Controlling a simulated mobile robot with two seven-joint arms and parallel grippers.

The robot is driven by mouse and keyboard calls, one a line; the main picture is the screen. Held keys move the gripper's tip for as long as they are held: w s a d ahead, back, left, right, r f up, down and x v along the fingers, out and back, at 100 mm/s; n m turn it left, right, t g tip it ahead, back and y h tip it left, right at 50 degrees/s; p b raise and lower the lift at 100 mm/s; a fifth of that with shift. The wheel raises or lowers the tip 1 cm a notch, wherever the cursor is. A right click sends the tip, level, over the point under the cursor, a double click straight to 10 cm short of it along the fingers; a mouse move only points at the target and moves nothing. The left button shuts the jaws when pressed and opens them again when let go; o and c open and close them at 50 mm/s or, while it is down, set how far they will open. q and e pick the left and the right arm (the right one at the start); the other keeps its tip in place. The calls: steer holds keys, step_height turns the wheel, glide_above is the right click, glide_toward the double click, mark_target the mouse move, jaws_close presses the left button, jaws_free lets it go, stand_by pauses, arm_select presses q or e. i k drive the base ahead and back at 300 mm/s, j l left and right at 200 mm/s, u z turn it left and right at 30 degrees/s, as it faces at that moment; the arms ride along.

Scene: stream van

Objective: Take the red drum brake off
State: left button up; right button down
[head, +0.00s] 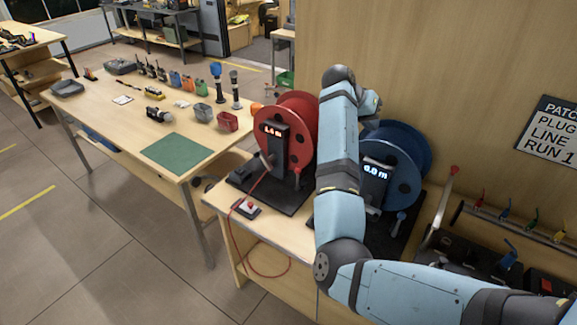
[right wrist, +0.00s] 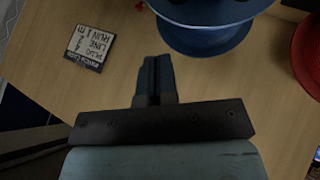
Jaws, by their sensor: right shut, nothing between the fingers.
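The red drum (head: 302,112) stands on a black base on the wooden bench, with a red lit display (head: 272,131) on its front post. A small red handle (head: 297,176) sits low at its right front; I cannot tell whether this is the brake or how it is set. A red cable (head: 262,180) runs from the drum down over the bench edge. My right arm crosses in front of the gap between the drums, and its gripper is hidden in the head view. In the right wrist view my right gripper (right wrist: 153,65) is shut and empty, apart from the drums. My left gripper is out of view.
The blue drum (head: 408,150) stands right of my arm; it also shows in the right wrist view (right wrist: 205,35). The red drum shows at that view's right edge (right wrist: 308,55). A label card (right wrist: 90,46) lies upper left there. A table (head: 115,98) with tools stands left.

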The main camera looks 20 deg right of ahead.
mark_target(298, 178)
steer(key=i+j, duration=0.75)
steer(key=j, duration=0.2)
